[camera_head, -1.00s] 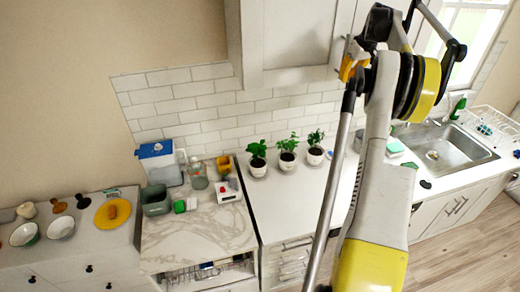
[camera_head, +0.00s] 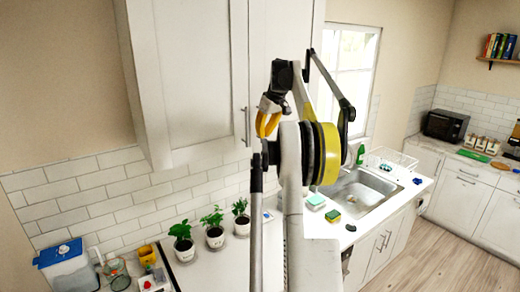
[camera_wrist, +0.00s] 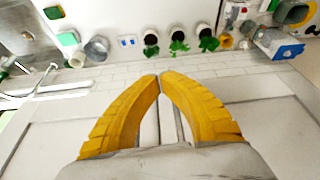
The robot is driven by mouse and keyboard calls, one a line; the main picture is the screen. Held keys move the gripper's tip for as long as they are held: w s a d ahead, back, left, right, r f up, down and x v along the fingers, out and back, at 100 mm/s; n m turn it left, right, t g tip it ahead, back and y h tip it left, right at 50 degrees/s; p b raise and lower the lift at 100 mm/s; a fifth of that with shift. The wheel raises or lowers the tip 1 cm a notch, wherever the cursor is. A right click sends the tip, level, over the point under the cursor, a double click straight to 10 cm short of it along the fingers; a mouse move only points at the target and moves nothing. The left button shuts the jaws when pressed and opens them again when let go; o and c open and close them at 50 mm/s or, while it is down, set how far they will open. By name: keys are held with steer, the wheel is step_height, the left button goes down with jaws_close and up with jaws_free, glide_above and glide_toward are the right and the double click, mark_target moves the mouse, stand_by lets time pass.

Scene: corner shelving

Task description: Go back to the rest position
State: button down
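My gripper (camera_head: 267,136) is raised in front of the white upper cabinet in the head view, at the top of my folded arm. Its two yellow fingers curve down. In the wrist view the fingers (camera_wrist: 160,76) come together at their tips, with nothing held between them. A white cabinet door (camera_wrist: 45,140) fills the lower part of that view, behind the fingers.
The upper cabinet (camera_head: 190,80) is close behind my gripper. Below, potted plants (camera_head: 214,237) stand on the counter by the tiled wall. A sink (camera_head: 362,192) and sponges (camera_head: 333,215) are right. A microwave (camera_head: 445,125) stands far right. Floor (camera_head: 430,265) is clear there.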

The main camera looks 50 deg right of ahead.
steer(key=w+a+f+b, duration=0.1)
steer(key=a+f+b, duration=0.5)
steer(key=a, duration=0.6)
steer(key=a+f+n+t+b, duration=0.1)
steer(key=a+f+b, duration=0.3)
steer(key=a+b, duration=0.5)
steer(key=w+a+f+b, duration=0.1)
steer(key=a+f+b, duration=0.45)
steer(key=a, duration=0.85)
steer(key=s+a+f+b, duration=0.6)
steer(key=a+f, duration=0.2)
steer(key=f, duration=0.3)
steer(key=s+a+f+n+t+b, duration=0.1)
steer(key=s+a+f+b, duration=0.4)
steer(key=a+f, duration=0.3)
steer(key=s+a+f+n+t+y+b, duration=0.1)
steer(key=s+a+f+b, duration=0.5)
steer(key=f, duration=1)
steer(key=shift+s+a+f+b, duration=0.15)
steer(key=shift+s+a+b, duration=0.2)
steer(key=shift+s+a, duration=0.7)
